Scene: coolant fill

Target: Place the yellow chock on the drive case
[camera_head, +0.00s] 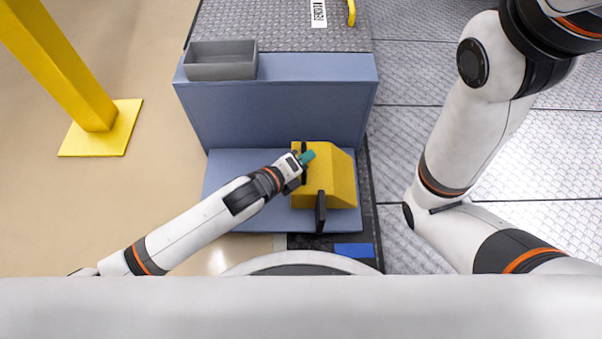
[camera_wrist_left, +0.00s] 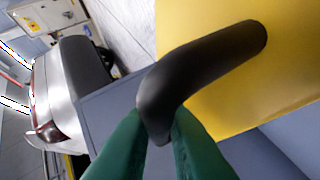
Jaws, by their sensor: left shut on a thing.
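The yellow chock (camera_head: 335,182) is a wedge-shaped block with two black handles, over the low blue-grey step (camera_head: 232,175) in the head view. I cannot tell whether it rests on the step or hangs just above it. My left gripper (camera_head: 307,157), with green fingers, is at its left handle. In the left wrist view the fingers (camera_wrist_left: 157,150) are shut on the end of the black handle (camera_wrist_left: 205,65), and the yellow face (camera_wrist_left: 290,75) fills the upper right. I cannot tell which surface is the drive case. My right gripper is out of view.
A taller blue-grey block (camera_head: 280,105) stands behind the step, with an open grey tray (camera_head: 221,60) at its left end. A yellow post (camera_head: 65,65) stands at the left on a yellow foot plate. Metal tread-plate floor (camera_head: 395,140) lies to the right.

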